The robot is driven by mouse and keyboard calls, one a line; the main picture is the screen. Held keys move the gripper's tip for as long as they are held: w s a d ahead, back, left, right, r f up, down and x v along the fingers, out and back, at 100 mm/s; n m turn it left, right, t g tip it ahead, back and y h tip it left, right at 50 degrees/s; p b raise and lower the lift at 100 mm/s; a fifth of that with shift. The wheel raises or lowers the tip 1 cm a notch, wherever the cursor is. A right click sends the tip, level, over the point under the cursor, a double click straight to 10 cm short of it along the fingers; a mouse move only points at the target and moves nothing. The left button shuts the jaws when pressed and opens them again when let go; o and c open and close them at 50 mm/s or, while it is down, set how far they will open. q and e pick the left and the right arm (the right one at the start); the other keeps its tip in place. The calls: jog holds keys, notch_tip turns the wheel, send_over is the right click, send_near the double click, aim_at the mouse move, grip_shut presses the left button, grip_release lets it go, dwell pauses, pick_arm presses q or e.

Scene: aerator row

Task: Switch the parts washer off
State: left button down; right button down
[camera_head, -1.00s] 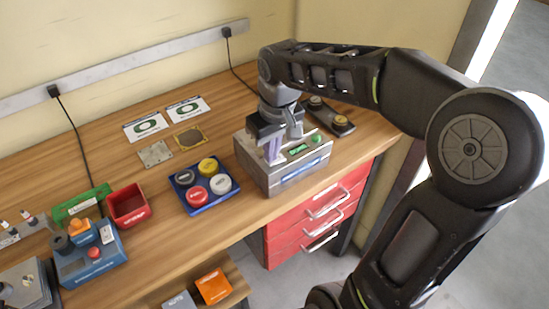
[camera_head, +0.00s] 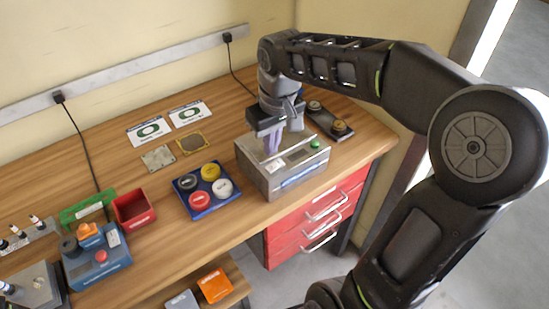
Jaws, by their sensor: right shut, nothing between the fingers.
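The parts washer appears to be the silver metal box (camera_head: 262,178) near the right end of the bench, with a blue strip on its front. A green round button (camera_head: 315,144) sits at the right of its top, beside a small panel (camera_head: 297,157) that looks grey and unlit. My right gripper (camera_head: 271,150) points down over the left part of the box's top. Its fingers are shut and hold nothing. They hide the part of the top under them, and I cannot tell whether they touch it. My left gripper is out of view.
A dark strip with two brass knobs (camera_head: 328,123) lies behind the washer. Left of it are a blue tray (camera_head: 204,202) with several round caps, a red bin (camera_head: 133,208) and a blue control box (camera_head: 97,262). Red drawers (camera_head: 318,218) hang below the bench.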

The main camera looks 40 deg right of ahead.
notch_tip(320, 180, up, 2)
jog(key=shift+r+p, duration=0.1)
jog(key=shift+p, duration=0.4)
